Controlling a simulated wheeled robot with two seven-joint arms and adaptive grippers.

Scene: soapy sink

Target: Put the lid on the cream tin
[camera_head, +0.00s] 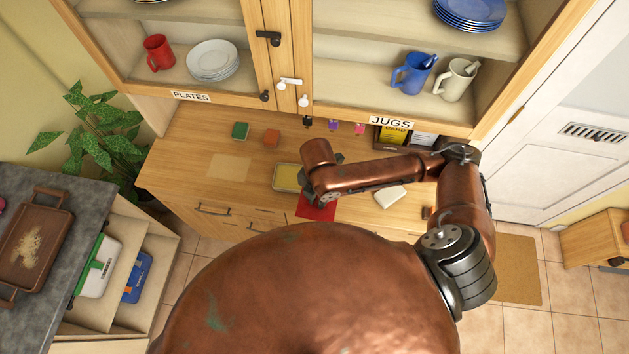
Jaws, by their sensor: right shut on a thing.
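A shallow, pale yellow rectangular tin (287,177) sits on the wooden counter, just left of my right arm. It looks like the cream tin; its right side is partly covered by the arm. My right gripper (342,160) is over the counter beside the tin, small and mostly hidden behind my own wrist. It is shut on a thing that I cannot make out. I see no lid clearly in this view. My left gripper is not in view.
A red square (316,208) lies at the counter's front edge, with a white block (389,197) to the right. Green (240,130) and orange (271,138) blocks stand at the back left. A box of cards (393,137) stands at the back.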

